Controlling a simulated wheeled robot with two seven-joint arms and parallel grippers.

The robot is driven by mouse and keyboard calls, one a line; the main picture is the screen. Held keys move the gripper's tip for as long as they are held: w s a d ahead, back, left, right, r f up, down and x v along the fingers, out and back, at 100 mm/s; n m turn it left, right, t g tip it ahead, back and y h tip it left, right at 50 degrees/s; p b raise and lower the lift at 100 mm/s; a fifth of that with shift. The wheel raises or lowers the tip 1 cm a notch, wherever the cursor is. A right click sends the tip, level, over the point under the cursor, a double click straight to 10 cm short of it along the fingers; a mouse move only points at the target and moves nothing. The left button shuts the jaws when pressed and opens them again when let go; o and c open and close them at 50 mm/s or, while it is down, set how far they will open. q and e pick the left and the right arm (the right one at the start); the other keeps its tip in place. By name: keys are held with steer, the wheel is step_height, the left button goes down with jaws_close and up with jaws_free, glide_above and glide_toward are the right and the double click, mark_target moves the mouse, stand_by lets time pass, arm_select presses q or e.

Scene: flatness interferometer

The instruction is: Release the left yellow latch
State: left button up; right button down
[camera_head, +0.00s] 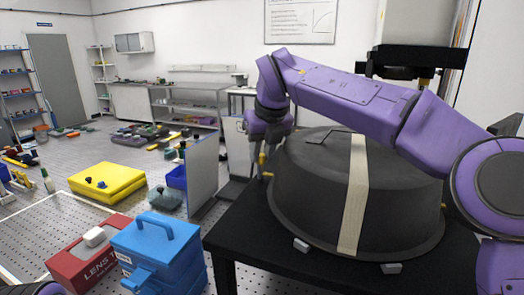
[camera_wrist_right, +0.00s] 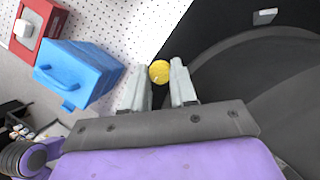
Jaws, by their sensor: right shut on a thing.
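A big dark round cover (camera_head: 310,180) with a pale strap across it stands on a black table (camera_head: 235,225). My right arm reaches over the cover to its left side. The left yellow latch (camera_head: 262,158) shows there as a small yellow spot, partly hidden by my right gripper (camera_head: 264,163). In the right wrist view, the latch's round yellow knob (camera_wrist_right: 159,71) sits between the fingertips of my right gripper (camera_wrist_right: 161,76), which is shut on it. The cover (camera_wrist_right: 275,75) is beside it on the right. My left gripper is not in view.
A blue case (camera_head: 158,252) and a red box (camera_head: 88,250) stand left of the table. A grey upright panel (camera_head: 201,172) is close to the table's left edge. Small light blocks (camera_head: 301,244) sit at the cover's front rim.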

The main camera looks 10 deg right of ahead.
steer(key=shift+m, duration=0.3)
steer(key=shift+a+m+h, duration=0.1)
steer(key=shift+m+h, duration=0.4)
steer(key=shift+m, duration=0.4)
steer(key=m+h, duration=0.1)
steer(key=m, duration=0.1)
steer(key=shift+a+m, duration=0.1)
steer(key=shift+m, duration=0.3)
steer(key=m+h+p, duration=0.1)
steer(key=m, duration=0.1)
steer(key=m+p, duration=0.1)
steer(key=m, duration=0.1)
steer(key=shift+w+a+r+g+h, duration=0.1)
steer(key=shift+r+g+h, duration=0.05)
steer(key=shift+g+h, duration=0.25)
steer(key=m+g+h+p, duration=0.1)
steer(key=m+p, duration=0.2)
steer(key=m, duration=0.1)
steer(key=shift+w+a+m+p, duration=0.1)
steer(key=shift+m+p, duration=0.25)
steer(key=shift+m, duration=0.05)
steer(key=m+g+p, duration=0.1)
steer(key=m+p, duration=0.1)
steer(key=m, duration=0.1)
steer(key=shift+h+p, duration=0.3)
steer(key=shift+p, duration=0.05)
steer(key=shift+w+m+g+p, duration=0.1)
steer(key=shift+m+g+p, duration=0.2)
steer(key=shift+m+g, duration=0.15)
steer(key=shift+f, duration=0.2)
